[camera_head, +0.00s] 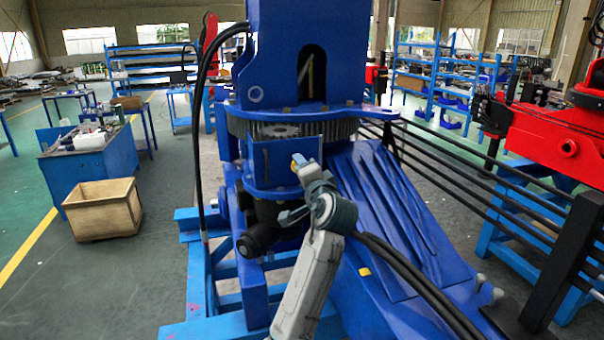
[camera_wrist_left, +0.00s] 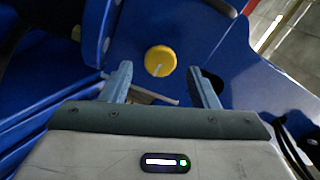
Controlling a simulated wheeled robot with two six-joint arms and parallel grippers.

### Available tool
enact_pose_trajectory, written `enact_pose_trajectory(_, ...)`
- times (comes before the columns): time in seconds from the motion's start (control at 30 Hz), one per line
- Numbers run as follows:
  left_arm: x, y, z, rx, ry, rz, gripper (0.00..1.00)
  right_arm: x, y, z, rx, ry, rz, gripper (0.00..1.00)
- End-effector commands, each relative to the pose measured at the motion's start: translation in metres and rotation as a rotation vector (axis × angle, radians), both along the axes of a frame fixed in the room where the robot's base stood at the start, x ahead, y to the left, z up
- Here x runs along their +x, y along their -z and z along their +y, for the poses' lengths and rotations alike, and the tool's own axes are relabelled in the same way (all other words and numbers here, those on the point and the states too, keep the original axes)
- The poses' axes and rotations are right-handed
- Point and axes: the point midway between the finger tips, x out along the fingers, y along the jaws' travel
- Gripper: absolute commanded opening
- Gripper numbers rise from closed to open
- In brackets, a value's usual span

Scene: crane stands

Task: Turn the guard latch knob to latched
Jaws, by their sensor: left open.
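My left gripper (camera_wrist_left: 160,76) is open, one finger on each side of the knob's line in the wrist view. The knob appears just beyond the fingertips; contact is not visible. The left gripper also shows in the head view (camera_head: 293,188). My right gripper is not in view.
The blue crane column (camera_head: 307,50) with a toothed ring rises behind the gripper. A black hose (camera_head: 199,110) hangs left of it. A wooden crate (camera_head: 103,210) and blue workbench (camera_head: 90,160) stand at left. Red machinery (camera_head: 555,135) is at right.

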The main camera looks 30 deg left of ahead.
Motion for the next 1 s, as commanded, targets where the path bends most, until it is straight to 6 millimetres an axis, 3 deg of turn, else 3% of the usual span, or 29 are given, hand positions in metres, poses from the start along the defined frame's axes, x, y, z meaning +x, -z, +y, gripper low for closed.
enact_pose_trajectory(0.03, -0.007, 0.007, -0.009, -0.007, 0.004, -0.005, 0.55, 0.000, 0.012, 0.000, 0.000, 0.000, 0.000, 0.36)
enact_pose_trajectory(0.17, -0.024, 0.007, -0.029, -0.008, 0.004, -0.005, 0.55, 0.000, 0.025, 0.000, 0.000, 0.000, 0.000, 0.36)
enact_pose_trajectory(0.43, -0.048, 0.004, -0.059, -0.004, 0.003, -0.002, 0.55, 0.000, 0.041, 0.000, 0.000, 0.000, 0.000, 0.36)
enact_pose_trajectory(1.0, -0.057, 0.001, -0.067, 0.000, 0.000, 0.000, 0.55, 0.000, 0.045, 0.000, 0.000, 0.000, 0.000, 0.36)
